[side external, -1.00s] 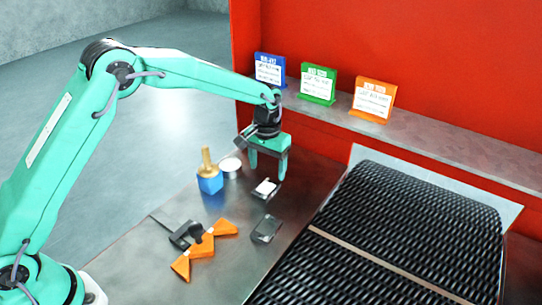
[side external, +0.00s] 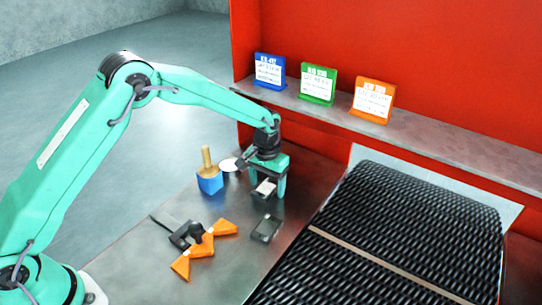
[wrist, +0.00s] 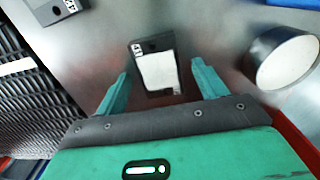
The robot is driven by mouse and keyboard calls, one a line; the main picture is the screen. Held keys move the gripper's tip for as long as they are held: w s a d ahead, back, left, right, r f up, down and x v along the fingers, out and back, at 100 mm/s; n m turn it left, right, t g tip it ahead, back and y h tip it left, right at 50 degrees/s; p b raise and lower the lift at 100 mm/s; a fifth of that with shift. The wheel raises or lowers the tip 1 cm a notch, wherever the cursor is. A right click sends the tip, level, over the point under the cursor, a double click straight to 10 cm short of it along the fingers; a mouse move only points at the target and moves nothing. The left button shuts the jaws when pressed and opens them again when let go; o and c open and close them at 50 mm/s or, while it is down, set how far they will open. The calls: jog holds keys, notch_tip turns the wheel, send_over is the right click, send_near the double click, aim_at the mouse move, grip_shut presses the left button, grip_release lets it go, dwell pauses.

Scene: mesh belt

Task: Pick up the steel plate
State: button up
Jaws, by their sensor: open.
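The steel plate (wrist: 158,72) looks like a pale, bright rectangle on a dark base (wrist: 150,45) with small lettering at one edge. In the side view the plate (side external: 265,188) is partly hidden by my gripper (side external: 265,191). My gripper is open and low, directly over the plate. In the wrist view the plate lies between the two green fingers of my gripper (wrist: 161,72), with a gap on each side. Nothing is held. I cannot tell how far the fingertips are above the table.
A similar dark block (side external: 266,228) lies nearer on the metal table (side external: 230,268). A white-topped round can (side external: 229,164) and a blue block with a gold top (side external: 209,180) stand close left. Orange wedges (side external: 205,245) lie in front. The black mesh belt (side external: 400,240) is at right.

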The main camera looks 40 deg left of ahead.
aim_at(268, 187)
dwell(0.4)
jog(key=c, duration=1.4)
jog(key=shift+r, duration=0.15)
jog(key=shift+w+r, duration=0.1)
jog(key=shift+r, duration=0.7)
notch_tip(268, 187, up, 2)
jog(key=shift+r, duration=0.25)
jog(key=s+d+r, duration=0.6)
jog(key=s+d, duration=0.2)
jog(key=shift+d+r, duration=0.3)
jog(key=shift+r, duration=0.05)
